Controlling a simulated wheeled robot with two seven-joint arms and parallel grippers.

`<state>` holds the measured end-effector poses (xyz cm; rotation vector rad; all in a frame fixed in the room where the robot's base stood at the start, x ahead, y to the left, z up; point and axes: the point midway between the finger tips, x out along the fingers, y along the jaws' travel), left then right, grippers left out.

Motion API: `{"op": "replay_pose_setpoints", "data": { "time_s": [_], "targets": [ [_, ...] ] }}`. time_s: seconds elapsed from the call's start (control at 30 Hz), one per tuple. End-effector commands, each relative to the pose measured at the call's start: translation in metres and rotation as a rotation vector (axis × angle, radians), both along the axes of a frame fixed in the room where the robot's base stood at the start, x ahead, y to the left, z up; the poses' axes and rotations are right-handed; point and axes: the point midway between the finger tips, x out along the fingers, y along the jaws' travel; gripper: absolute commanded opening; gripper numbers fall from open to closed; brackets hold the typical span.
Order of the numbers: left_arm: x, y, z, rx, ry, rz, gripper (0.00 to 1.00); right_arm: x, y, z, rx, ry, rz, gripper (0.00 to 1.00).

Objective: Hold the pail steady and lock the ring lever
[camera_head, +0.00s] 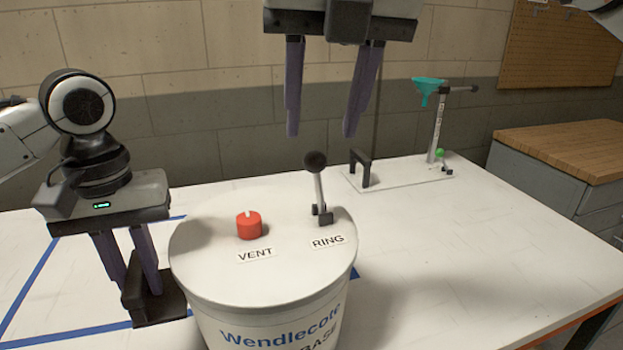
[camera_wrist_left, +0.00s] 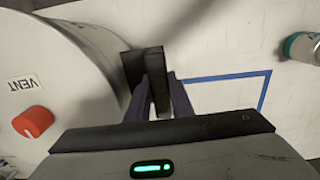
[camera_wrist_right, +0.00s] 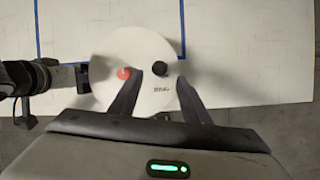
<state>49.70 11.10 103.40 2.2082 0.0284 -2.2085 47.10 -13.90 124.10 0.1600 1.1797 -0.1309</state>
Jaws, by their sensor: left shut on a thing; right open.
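The white pail (camera_head: 275,310) stands on the table, its lid (camera_head: 205,270) carrying a red VENT knob (camera_head: 249,226) and the RING lever (camera_head: 319,190). The lever stands nearly upright with a black ball on top. My left gripper (camera_head: 136,286) is shut on a black handle-like block (camera_head: 158,308) at the pail's left side; the left wrist view shows this block (camera_wrist_left: 133,72) close against the pail wall. Whether they are joined is unclear. My right gripper (camera_head: 321,136) is open and empty above the lever. In the right wrist view the ball (camera_wrist_right: 160,68) appears between its fingertips.
Behind right, a stand (camera_head: 437,130) holds a teal funnel (camera_head: 427,88) on a clear plate with a black bracket (camera_head: 361,165). Blue tape (camera_head: 30,277) marks the table's left. A can (camera_wrist_left: 300,47) shows in the left wrist view. The table's right side is clear.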

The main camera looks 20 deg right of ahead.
Motion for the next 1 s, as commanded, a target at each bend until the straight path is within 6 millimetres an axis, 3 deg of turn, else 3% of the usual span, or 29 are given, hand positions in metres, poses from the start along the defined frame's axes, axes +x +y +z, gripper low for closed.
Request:
{"op": "replay_pose_setpoints", "data": {
  "time_s": [0.17,0.6,0.8,1.0],
  "targets": [
    [0.000,0.000,0.001,-0.002,-0.001,0.000,0.00,0.005,0.001,-0.013,-0.006,-0.011,0.022,0.43],
    [0.000,0.000,0.001,-0.002,-0.001,0.000,0.00,0.036,-0.001,-0.090,-0.005,-0.009,0.019,0.43],
    [0.000,0.000,0.001,-0.002,-0.001,0.000,0.00,0.044,-0.001,-0.107,-0.004,-0.010,0.017,0.43],
    [0.000,0.000,0.001,-0.002,-0.001,0.000,0.00,0.046,-0.001,-0.110,-0.003,-0.012,0.017,0.43]
  ]
}}
